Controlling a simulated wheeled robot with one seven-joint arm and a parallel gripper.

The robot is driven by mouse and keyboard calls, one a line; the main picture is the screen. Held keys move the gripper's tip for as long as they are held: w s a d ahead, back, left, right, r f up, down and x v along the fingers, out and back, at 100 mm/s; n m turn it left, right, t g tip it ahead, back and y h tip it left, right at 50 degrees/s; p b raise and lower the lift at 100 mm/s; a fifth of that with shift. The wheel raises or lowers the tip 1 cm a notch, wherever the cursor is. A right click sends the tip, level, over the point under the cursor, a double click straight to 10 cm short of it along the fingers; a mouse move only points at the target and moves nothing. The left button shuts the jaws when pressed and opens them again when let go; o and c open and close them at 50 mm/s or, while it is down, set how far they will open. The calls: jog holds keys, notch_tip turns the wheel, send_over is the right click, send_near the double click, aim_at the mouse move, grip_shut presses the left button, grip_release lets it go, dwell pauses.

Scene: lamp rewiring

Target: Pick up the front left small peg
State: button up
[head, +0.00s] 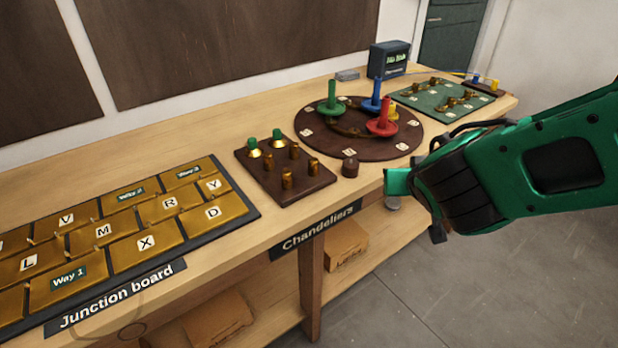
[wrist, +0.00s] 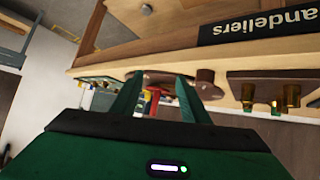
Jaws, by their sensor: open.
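The small pegs are brass and stand upright on a dark wooden board (head: 255,185) on the table, left of the round disc in the head view. The front left small peg (head: 287,178) is at the board's near edge. Beside it is the front right peg (head: 312,167), with two more brass pegs behind. Two green-topped pieces (head: 278,139) stand at the back. My gripper (head: 396,182) is open and empty at the table's front edge, well right of the pegs. The wrist view looks upside down; my open fingers (wrist: 158,76) show there, with brass pegs (wrist: 291,96) at the right.
A round dark disc (head: 335,153) holds green, blue and red pegs. A dark knob (head: 350,167) stands between disc and peg board. A green board (head: 440,97) and a blue box (head: 388,59) are behind. The junction board (head: 120,235) fills the left. A lower shelf holds cardboard boxes (head: 345,246).

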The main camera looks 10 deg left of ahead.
jog(key=s+a+n+y, duration=0.3)
jog(key=a, duration=1)
jog(key=n+y, duration=0.2)
jog(key=y, duration=0.1)
send_near(289, 176)
jog(key=shift+w+d+f+t, duration=0.25)
jog(key=shift+w+t, duration=0.05)
jog(key=shift+w, duration=0.3)
jog(key=shift+y, duration=0.4)
jog(key=x, duration=0.5)
jog(key=shift+s+a, duration=0.3)
jog(key=shift+a, duration=0.05)
jog(key=shift+f+x, duration=0.1)
jog(key=shift+x, duration=1.35)
jog(key=shift+f+x, duration=0.15)
jog(key=shift+x, duration=1.3)
jog(key=shift+s, duration=0.15)
grip_shut()
